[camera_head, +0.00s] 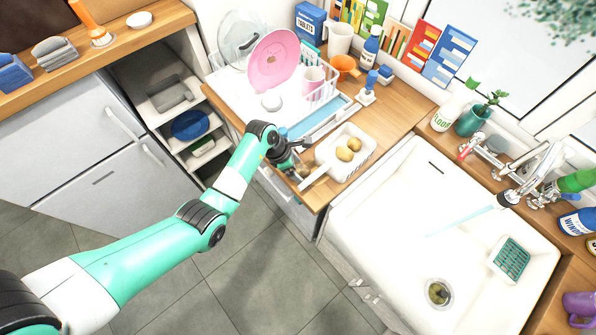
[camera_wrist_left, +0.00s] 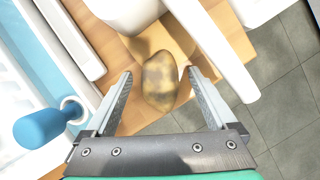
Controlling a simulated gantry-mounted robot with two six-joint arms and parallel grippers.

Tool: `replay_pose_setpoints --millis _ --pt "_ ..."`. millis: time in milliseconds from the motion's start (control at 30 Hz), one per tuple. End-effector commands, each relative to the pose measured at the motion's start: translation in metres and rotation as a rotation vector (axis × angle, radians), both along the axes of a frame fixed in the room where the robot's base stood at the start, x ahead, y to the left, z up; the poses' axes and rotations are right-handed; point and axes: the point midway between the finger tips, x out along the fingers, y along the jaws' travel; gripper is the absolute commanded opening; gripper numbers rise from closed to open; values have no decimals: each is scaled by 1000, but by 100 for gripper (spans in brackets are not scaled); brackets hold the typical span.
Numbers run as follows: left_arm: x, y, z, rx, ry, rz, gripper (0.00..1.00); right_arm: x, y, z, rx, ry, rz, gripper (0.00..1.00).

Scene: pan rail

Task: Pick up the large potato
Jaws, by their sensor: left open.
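A large brown potato (camera_wrist_left: 159,80) lies on the wooden counter in the left wrist view, between the two fingers of my left gripper (camera_wrist_left: 159,74). The fingers are open, one on each side of it, with a gap visible on the left. In the head view my left gripper (camera_head: 298,160) is at the counter's front edge, and the potato (camera_head: 303,172) there is small and partly hidden. Two smaller potatoes (camera_head: 349,149) sit in a white long-handled container (camera_head: 362,158) to the right. My right gripper is not in view.
The container's white handle (camera_wrist_left: 215,50) runs close by the right finger. A blue-topped object (camera_wrist_left: 45,128) stands left of the left finger. A dish rack with a pink plate (camera_head: 273,60) is behind, and a white sink (camera_head: 400,220) is at right.

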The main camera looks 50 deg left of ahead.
Motion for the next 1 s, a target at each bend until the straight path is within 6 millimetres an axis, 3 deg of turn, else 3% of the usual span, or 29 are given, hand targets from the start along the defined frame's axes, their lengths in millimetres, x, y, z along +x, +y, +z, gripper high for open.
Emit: replay_pose_setpoints --millis 167,667,867,1000 --pt "0 0 0 1 -1 -1 90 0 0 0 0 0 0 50" --pt "0 0 0 0 0 0 2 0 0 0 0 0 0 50" --pt "0 0 1 0 0 0 0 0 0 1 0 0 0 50" --pt "1 0 12 1 -3 0 0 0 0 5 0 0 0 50"
